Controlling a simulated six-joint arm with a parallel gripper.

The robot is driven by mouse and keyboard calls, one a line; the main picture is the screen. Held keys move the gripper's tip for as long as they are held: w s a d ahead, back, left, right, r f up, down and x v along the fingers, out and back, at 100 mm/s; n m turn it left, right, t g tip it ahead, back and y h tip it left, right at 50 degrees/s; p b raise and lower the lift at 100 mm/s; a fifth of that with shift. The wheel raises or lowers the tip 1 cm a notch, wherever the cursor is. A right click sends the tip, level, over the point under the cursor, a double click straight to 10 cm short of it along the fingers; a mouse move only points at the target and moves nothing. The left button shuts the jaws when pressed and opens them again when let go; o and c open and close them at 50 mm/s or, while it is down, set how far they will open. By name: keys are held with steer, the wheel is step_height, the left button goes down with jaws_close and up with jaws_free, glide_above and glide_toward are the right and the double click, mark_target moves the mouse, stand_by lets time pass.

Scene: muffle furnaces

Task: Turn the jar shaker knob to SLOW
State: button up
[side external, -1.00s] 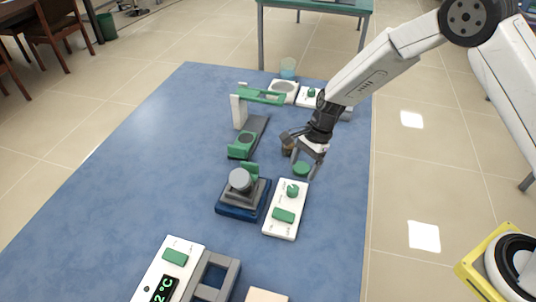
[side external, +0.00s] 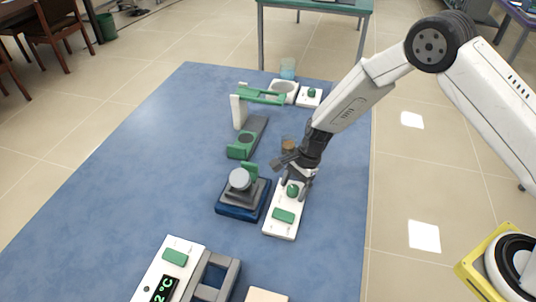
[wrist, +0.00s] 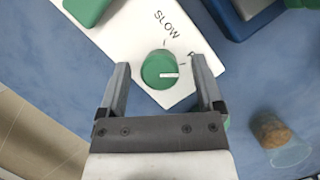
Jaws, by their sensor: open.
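The jar shaker's control box is a white panel (side external: 280,229) lying on the blue table in the side view. Its round green knob (side external: 292,190) also shows in the wrist view (wrist: 158,72), with a white pointer mark on its right half. The word SLOW (wrist: 167,25) is printed above the knob there; a second label to its right is mostly hidden by a finger. My gripper (wrist: 160,80) is open, with one finger on each side of the knob; I cannot tell whether they touch it. A green rectangular block (side external: 284,215) sits on the panel's near end.
A blue-based device with a grey round top (side external: 240,180) stands close left of the panel. A glass jar with brown contents (wrist: 277,135) stands nearby. A green-armed stand (side external: 240,110) is farther back. A white box with a display (side external: 165,275) is in front.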

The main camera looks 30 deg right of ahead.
jaws_close()
steer(key=shift+n, duration=0.5)
steer(key=n+g, duration=0.1)
steer(key=n, duration=0.1)
steer(key=shift+n, duration=0.3)
steer(key=n+g, duration=0.1)
steer(key=n, duration=0.1)
steer(key=n+h, duration=0.1)
steer(key=n, duration=0.1)
steer(key=shift+w+a+n+g+h, duration=0.1)
steer(key=shift+n+g+h, duration=0.2)
steer(key=shift+g, duration=0.1)
steer(key=n+h, duration=0.1)
steer(key=n, duration=0.2)
steer(key=shift+n+g, duration=0.3)
steer(key=n+h, duration=0.1)
steer(key=n, duration=0.3)
steer(key=shift+a+h, duration=0.1)
steer(key=shift+h, duration=0.3)
